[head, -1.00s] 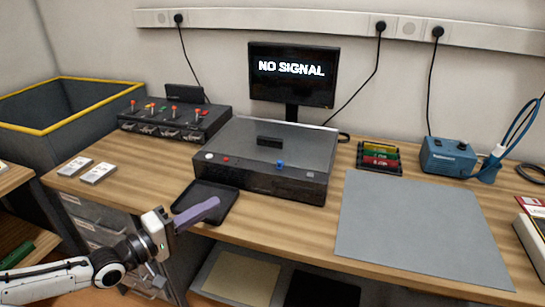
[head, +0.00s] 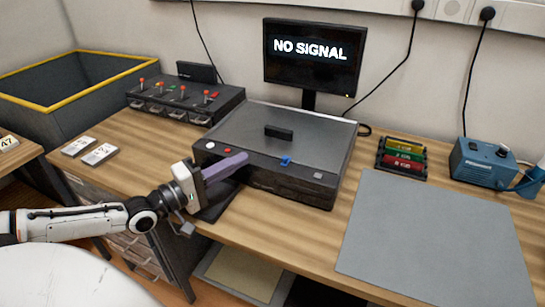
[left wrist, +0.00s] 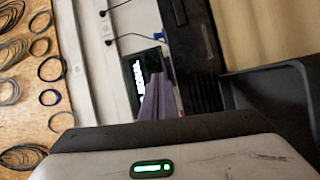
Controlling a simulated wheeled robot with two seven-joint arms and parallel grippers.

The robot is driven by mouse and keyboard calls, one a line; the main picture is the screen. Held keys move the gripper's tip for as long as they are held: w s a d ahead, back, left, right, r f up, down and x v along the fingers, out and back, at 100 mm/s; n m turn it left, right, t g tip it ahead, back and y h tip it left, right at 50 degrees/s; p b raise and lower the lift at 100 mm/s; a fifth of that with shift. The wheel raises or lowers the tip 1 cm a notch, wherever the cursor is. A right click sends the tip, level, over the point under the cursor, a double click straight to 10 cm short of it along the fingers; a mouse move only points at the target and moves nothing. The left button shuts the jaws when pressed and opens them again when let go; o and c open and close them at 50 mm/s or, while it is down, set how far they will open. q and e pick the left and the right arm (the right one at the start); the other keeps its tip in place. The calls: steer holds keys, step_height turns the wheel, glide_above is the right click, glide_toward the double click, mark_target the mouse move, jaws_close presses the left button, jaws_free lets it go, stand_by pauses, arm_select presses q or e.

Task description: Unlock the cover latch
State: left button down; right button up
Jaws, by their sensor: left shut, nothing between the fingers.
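The dark box with a grey cover (head: 290,125) stands mid-bench, its cover down with a black handle (head: 279,133) on top. A small blue latch (head: 285,161) sits at the cover's front edge. My left gripper (head: 243,158) has purple fingers, shut with nothing between them. In the head view its tips appear in front of the box's front panel, left of the blue latch and apart from it. Whether they touch the panel I cannot tell. The fingers also show in the left wrist view (left wrist: 157,100). My right gripper is out of view.
A black tray (head: 214,211) lies partly hidden below my left gripper. A box with red-tipped levers (head: 185,103) stands left of the covered box. A monitor (head: 312,55) stands behind. A grey mat (head: 435,230) at right is bare.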

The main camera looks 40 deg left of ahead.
mark_target(272, 164)
arm_select(q)
steer(key=b+x, duration=0.2)
steer(key=x, duration=0.7)
steer(key=shift+w+d, duration=0.25)
steer(key=shift+s+d+f+p, duration=0.1)
steer(key=shift+s+d+p, duration=0.6)
steer(key=shift+d, duration=0.25)
steer(key=shift+s+d, duration=0.2)
steer(key=shift+d, duration=0.1)
steer(key=shift+s+d+f, duration=0.15)
steer(key=shift+d+f, duration=0.1)
steer(key=shift+d, duration=0.05)
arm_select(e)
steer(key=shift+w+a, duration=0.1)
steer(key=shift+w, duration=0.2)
